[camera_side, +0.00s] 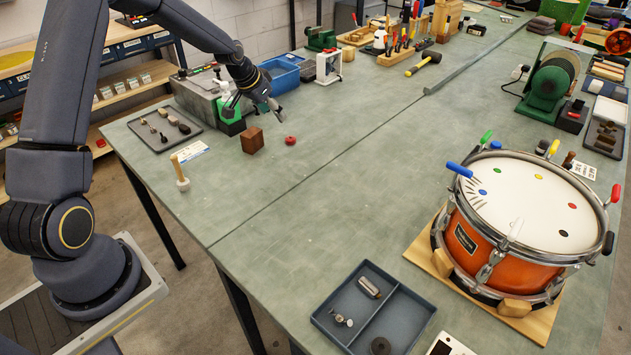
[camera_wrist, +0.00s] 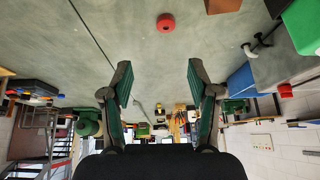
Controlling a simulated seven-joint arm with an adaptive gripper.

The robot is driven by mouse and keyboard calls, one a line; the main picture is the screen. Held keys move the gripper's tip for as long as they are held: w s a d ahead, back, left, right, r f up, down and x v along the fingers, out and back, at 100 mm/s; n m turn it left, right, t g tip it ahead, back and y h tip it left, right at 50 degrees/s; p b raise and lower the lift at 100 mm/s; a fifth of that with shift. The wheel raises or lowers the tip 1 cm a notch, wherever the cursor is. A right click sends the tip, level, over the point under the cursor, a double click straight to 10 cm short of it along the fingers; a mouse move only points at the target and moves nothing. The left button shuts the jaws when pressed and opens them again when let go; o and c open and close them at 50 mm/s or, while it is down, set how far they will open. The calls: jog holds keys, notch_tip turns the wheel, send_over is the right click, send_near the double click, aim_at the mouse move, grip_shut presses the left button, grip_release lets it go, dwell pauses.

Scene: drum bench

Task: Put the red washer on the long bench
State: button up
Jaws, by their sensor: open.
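The red washer (camera_side: 290,141) lies flat on the green-grey bench top (camera_side: 300,210), just right of a brown wooden block (camera_side: 252,140). It also shows in the wrist view (camera_wrist: 166,22), near the top middle, beyond the fingertips. The long bench runs from the front edge away to the back, with a seam along its length. My gripper (camera_side: 262,108) is above the bench, up and left of the washer in the side view. In the wrist view the two green-padded fingers (camera_wrist: 158,75) stand wide apart with nothing between them.
A tray of small parts (camera_side: 165,126) and a wooden-handled tool (camera_side: 181,172) are at left. An orange drum (camera_side: 520,225) and divided tray (camera_side: 372,312) are front right. The bench middle is clear.

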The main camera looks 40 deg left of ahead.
jog(key=s+d+r, duration=1.2)
jog(key=s+r, duration=0.1)
jog(key=r, duration=0.2)
jog(key=s+d+r, duration=0.1)
jog(key=s+d, duration=0.2)
jog(key=s, duration=0.6)
jog(key=s+d+r, duration=0.1)
jog(key=s+d, duration=0.2)
jog(key=s, duration=0.7)
jog(key=shift+s+d+r+h, duration=0.15)
jog(key=shift+d+h, duration=0.15)
jog(key=shift+d, duration=0.05)
jog(key=shift+o, duration=0.2)
